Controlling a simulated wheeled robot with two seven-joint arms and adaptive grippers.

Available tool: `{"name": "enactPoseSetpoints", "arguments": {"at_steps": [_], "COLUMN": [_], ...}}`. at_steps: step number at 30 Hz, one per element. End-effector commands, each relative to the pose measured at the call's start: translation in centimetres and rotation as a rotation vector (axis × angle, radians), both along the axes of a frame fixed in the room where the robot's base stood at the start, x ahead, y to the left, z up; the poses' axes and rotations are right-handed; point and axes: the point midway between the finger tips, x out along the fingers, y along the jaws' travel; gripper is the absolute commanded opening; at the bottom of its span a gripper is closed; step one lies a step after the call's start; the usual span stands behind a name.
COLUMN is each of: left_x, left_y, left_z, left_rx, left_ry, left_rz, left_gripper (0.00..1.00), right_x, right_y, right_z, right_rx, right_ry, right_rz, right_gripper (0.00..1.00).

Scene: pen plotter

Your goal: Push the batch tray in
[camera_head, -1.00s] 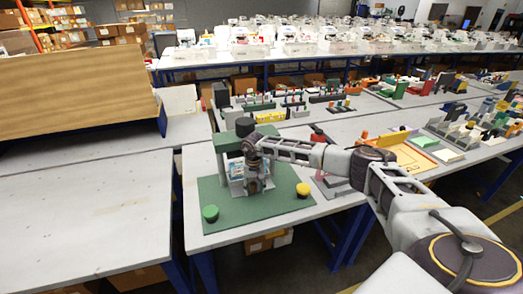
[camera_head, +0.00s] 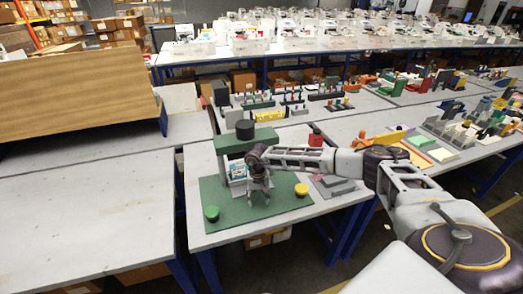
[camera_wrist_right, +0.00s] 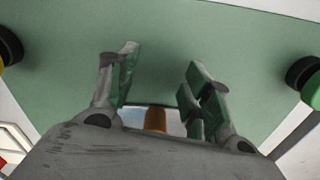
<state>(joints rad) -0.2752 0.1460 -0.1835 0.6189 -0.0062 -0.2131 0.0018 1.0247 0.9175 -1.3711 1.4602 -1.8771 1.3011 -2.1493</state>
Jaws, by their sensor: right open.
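The pen plotter has a green base plate (camera_head: 240,212) and a green bridge (camera_head: 229,145) with a black cylinder on top. A small white and blue box-like part, which looks like the batch tray (camera_head: 238,175), stands under the bridge, partly hidden by my right arm. My right gripper (camera_head: 260,197) points down over the base plate, just right of and in front of this part. In the right wrist view, its fingers (camera_wrist_right: 160,85) are apart above green plate. An orange-brown peg (camera_wrist_right: 155,119) and a pale surface show at the palm edge. Contact cannot be told. My left gripper is out of view.
A green button (camera_head: 211,213) sits at the plate's front left and a yellow button (camera_head: 301,189) at its right. A grey part (camera_head: 335,187) lies right of the plate. The tabletop to the left (camera_head: 85,215) is bare.

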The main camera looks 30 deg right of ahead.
Motion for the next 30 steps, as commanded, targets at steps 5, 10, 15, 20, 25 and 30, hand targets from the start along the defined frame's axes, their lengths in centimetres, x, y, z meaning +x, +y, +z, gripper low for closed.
{"name": "enactPoseSetpoints", "arguments": {"at_steps": [5,10,15,20,25,30], "left_x": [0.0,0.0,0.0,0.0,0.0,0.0], "left_y": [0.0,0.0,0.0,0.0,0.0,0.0], "left_z": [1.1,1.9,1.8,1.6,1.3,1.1], "left_rx": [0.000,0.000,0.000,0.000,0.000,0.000], "left_ry": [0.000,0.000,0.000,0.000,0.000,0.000], "left_rz": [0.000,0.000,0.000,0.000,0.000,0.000], "left_gripper": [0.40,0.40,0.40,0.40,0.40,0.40], "right_x": [-1.1,-2.3,-2.5,-2.5,-2.5,-2.5], "right_y": [0.3,0.6,0.7,0.7,0.7,0.7], "right_z": [0.3,0.3,1.5,3.3,5.4,7.4], "right_rx": [0.001,0.002,0.004,0.004,0.004,0.004], "right_ry": [0.000,0.001,-0.003,-0.002,-0.002,-0.002], "right_rz": [0.000,0.000,-0.001,0.001,0.000,0.001], "right_gripper": [0.49,0.49,0.49,0.49,0.49,0.49]}}
